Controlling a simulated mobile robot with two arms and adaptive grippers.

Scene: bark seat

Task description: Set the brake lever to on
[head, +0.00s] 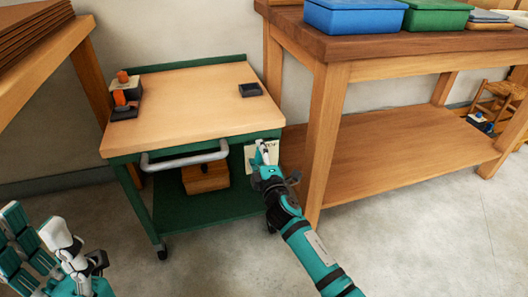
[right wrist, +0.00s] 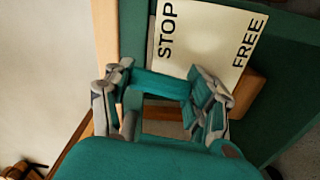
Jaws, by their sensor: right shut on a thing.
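The green-framed cart (head: 190,100) has a cream plate (head: 253,168) on its front right corner. In the right wrist view the plate (right wrist: 208,38) reads STOP at left and FREE at right. My right gripper (head: 262,150) is in front of this plate, its fingers shut on the brake lever just below the plate in the wrist view. The lever is mostly hidden by the fingers, so its exact setting cannot be told. My right gripper (right wrist: 165,105) also fills the middle of the wrist view. My left gripper (head: 42,240) is open and empty at the lower left, away from the cart.
A grey bar handle (head: 185,157) runs along the cart's front. Orange-topped items (head: 124,95) and a dark block (head: 250,90) lie on its top. A wooden box (head: 205,177) is on the lower shelf. A wooden workbench (head: 400,75) stands close at right. The floor in front is clear.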

